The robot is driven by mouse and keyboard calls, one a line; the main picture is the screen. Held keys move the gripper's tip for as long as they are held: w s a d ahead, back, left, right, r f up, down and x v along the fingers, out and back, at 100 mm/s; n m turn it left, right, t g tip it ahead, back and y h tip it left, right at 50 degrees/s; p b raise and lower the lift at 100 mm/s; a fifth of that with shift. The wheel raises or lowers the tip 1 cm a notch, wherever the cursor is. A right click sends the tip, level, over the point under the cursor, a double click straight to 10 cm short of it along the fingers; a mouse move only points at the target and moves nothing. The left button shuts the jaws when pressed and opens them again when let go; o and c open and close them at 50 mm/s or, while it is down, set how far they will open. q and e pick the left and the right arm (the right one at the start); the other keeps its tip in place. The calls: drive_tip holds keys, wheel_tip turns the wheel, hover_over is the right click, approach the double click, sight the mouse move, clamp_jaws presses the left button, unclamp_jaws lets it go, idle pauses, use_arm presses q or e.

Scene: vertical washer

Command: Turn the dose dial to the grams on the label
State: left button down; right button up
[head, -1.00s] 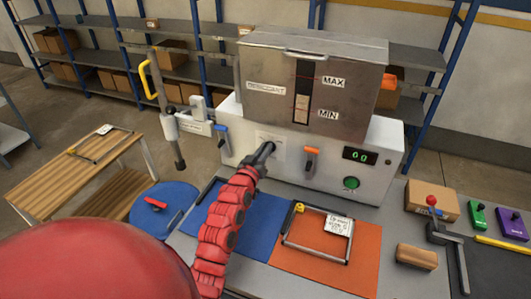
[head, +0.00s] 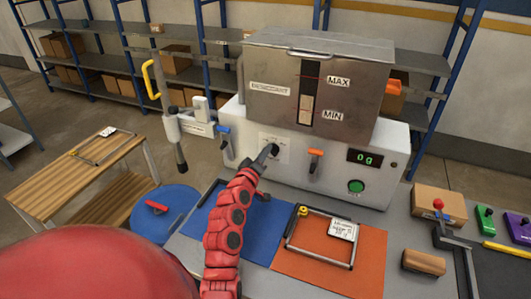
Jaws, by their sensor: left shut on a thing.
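The dose dial (head: 274,149) is a small dark knob on a pale plate on the front of the white washer housing. My left gripper (head: 267,154) reaches up to it from below and is shut on it, partly hiding it. The display (head: 365,158) right of the dial shows a green "0 g". A white label (head: 342,230) hangs on a wire frame (head: 322,237) on the orange mat; its writing is too small to read. My right gripper is not in view.
An orange-handled lever (head: 315,160) and a green button (head: 356,186) sit right of the dial. A blue-handled lever (head: 226,140) is on its left. The metal tank (head: 270,85) rises above. A blue mat (head: 257,225) lies below.

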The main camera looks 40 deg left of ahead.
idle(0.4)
use_arm(q)
drive_tip(key=c, duration=0.9)
unclamp_jaws()
drive_tip(key=shift+b+v, duration=1.05)
drive_tip(key=shift+v, duration=7.7)
drive_tip(key=shift+a+f, duration=0.1)
drive_tip(key=shift+a, duration=0.05)
drive_tip(key=shift+f, duration=0.1)
